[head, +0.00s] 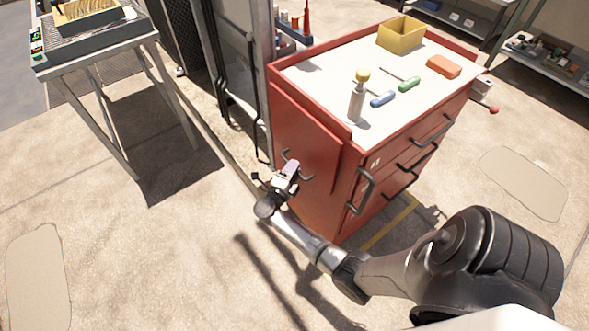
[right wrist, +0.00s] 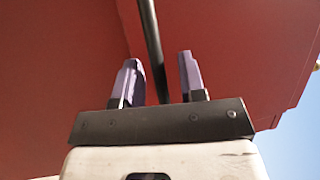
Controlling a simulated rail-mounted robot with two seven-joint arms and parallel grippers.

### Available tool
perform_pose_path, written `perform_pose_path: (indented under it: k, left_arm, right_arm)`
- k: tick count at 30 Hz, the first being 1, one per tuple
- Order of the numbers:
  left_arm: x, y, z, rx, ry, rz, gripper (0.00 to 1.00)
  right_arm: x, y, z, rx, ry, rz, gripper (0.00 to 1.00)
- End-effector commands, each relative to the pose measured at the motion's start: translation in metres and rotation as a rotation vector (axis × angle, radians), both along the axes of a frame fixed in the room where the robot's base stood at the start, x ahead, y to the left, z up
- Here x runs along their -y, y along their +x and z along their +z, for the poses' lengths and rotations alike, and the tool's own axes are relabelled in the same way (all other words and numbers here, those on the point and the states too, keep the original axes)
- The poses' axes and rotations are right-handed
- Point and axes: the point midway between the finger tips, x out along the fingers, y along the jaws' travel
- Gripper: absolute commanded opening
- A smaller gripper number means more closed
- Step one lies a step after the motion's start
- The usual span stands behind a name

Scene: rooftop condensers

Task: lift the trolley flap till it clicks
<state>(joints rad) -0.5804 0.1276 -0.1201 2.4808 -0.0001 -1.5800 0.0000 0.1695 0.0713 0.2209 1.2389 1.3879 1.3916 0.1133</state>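The red trolley (head: 375,165) stands at the centre of the head view. Its red flap (head: 308,135) hangs down against the left side, with a dark bar handle (head: 305,177) near its lower edge. My right gripper (head: 290,170) is at this handle, low beside the flap. In the right wrist view, the two purple fingers (right wrist: 157,85) are spread apart. The dark handle bar (right wrist: 152,45) runs between them, with a gap to each finger. The red underside surface fills most of that view. My left gripper is not in view.
On the trolley top are a yellow bin (head: 401,37), a grey cylinder with a yellow cap (head: 357,98), screwdrivers (head: 383,98) and an orange box (head: 443,66). A grey table (head: 95,55) stands at the left.

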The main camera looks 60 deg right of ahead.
Motion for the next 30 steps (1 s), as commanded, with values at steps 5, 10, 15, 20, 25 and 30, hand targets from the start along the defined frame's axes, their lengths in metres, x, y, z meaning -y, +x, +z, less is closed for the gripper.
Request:
perform_pose_path:
  k: [5,10,15,20,25,30]
  left_arm:
    - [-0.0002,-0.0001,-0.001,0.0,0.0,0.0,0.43]
    - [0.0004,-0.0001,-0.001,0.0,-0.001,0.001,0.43]
    - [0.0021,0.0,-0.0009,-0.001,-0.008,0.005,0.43]
    - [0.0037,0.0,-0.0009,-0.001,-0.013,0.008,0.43]
    - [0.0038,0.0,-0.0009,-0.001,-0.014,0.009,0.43]
    - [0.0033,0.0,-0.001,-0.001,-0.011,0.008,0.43]
  right_arm:
    - [0.0041,-0.0001,0.0007,0.001,0.001,0.001,0.38]
    - [0.0043,-0.0001,0.0008,0.0,0.001,0.001,0.38]
    - [0.0041,-0.0001,0.0008,0.0,0.001,0.001,0.27]
    - [0.0041,-0.0001,0.0008,0.0,0.0,0.001,0.12]
    - [0.004,-0.0001,0.0006,0.0,0.001,0.001,0.0]
    - [0.004,-0.0001,0.0006,0.0,0.001,0.001,0.0]
